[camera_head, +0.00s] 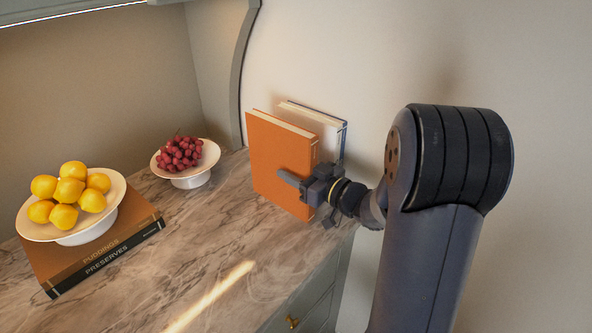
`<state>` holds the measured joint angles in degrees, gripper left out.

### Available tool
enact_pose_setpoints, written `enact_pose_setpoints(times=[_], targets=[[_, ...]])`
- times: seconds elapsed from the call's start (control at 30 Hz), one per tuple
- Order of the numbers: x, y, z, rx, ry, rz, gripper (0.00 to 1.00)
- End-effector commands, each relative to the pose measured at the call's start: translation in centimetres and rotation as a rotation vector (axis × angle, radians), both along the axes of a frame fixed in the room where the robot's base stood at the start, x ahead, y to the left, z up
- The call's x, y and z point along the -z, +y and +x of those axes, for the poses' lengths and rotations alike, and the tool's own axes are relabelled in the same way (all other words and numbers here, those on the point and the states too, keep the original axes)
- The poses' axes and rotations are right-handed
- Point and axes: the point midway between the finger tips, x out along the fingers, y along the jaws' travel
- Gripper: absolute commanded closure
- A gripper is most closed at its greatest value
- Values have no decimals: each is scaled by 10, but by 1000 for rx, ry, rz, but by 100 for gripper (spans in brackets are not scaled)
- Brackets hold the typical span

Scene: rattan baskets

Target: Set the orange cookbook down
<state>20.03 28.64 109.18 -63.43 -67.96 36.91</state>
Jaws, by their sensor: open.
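The orange cookbook (274,158) stands upright on the marble counter, its cover facing left and its pale page edges on top. My gripper (296,181) is at the cookbook's lower right part, with one finger showing across the front of the orange cover. The jaws are open. The other finger is hidden, so I cannot tell whether either finger touches the book. The book's bottom edge appears to meet the counter near its right end.
Another upright book (331,129), white and blue, stands behind the orange one. A grape bowl (208,160) and a lemon bowl (32,229) stand to the left, the latter on stacked books (137,228). The marble counter (211,238) is clear in front.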

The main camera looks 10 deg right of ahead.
Motion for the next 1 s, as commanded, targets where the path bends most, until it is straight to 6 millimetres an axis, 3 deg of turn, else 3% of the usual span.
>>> enact_pose_setpoints(times=[0.17,0.6,1.0], targets=[[-2,-12,-14,4,-2,-1,53],[-2,-59,-80,4,-1,0,53],[-2,-71,-98,0,0,0,53]])
